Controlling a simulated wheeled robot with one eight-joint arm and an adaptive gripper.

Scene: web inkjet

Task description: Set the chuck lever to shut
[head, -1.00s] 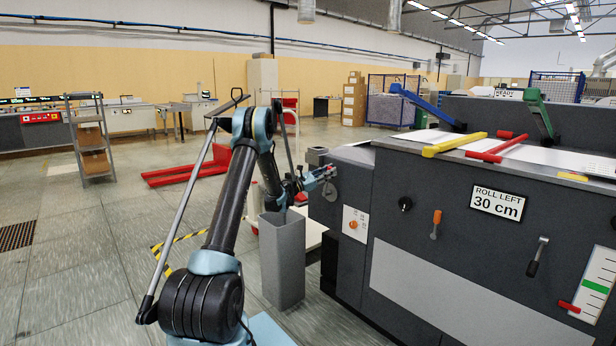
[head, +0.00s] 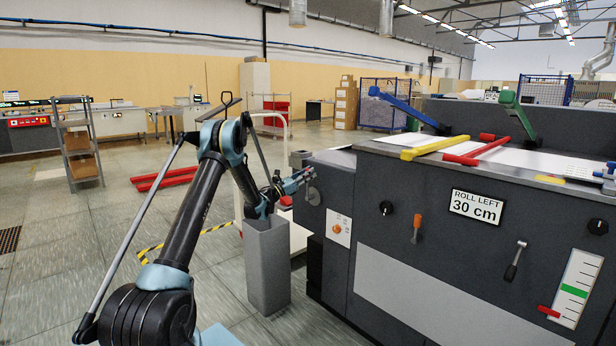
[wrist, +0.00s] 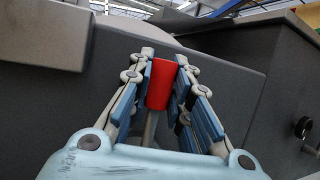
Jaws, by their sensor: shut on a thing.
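My gripper (head: 297,181) is at the left end of the dark grey press in the head view. In the wrist view my gripper (wrist: 163,72) has its two fingers on either side of a red grip (wrist: 162,84), which I take to be the chuck lever's handle. The fingers are shut on it. A thin pale rod runs back from the grip between the fingers. In the head view a small round plate (head: 313,196) sits on the press just below the gripper. The lever is mostly hidden there by the fingers, so its exact angle cannot be told.
A tall grey bin (head: 268,270) stands under my forearm, close to the press. The press front carries an orange-handled lever (head: 417,222), a black-handled lever (head: 512,268) and a "ROLL LEFT 30 cm" sign (head: 475,207).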

